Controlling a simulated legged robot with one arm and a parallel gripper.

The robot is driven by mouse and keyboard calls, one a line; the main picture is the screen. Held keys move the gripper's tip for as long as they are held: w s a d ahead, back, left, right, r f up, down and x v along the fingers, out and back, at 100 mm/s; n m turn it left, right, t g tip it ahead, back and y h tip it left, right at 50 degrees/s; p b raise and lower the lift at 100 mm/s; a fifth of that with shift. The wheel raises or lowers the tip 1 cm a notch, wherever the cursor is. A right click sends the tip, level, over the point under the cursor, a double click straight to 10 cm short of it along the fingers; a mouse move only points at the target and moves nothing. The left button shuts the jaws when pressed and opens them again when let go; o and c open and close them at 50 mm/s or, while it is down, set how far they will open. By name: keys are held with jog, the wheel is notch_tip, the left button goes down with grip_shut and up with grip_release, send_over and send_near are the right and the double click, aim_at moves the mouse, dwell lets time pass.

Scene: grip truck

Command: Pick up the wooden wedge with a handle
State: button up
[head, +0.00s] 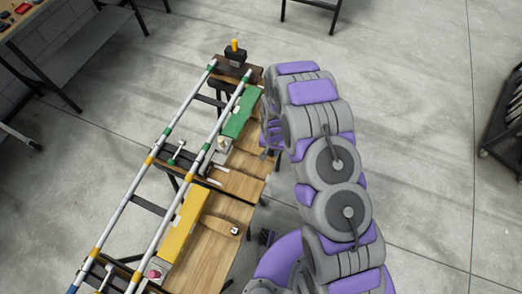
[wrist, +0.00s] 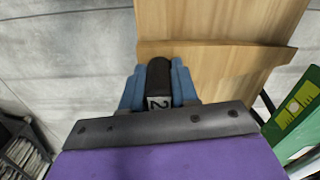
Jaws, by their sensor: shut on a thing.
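In the wrist view, my gripper (wrist: 158,92) has its blue fingers closed around a dark upright handle. The handle (wrist: 158,72) carries a pale label with a "2" and appears to belong to the wooden wedge (wrist: 220,53), a light wood piece right behind it. Wedge and wooden tabletop look alike, so I cannot tell whether the wedge touches the top. In the head view, my gripper (head: 268,137) is at the right edge of the bench, beside the green block, with the held piece hidden by my arm.
The wooden bench (head: 211,255) carries two long metal rails (head: 141,180), a green block (head: 239,115), a yellow block (head: 184,226) and a small wooden piece (head: 221,227). A dark rack (head: 507,125) stands far right. The concrete floor right of my arm is open.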

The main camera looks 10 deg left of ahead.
jog(key=shift+a, duration=0.2)
grip_shut()
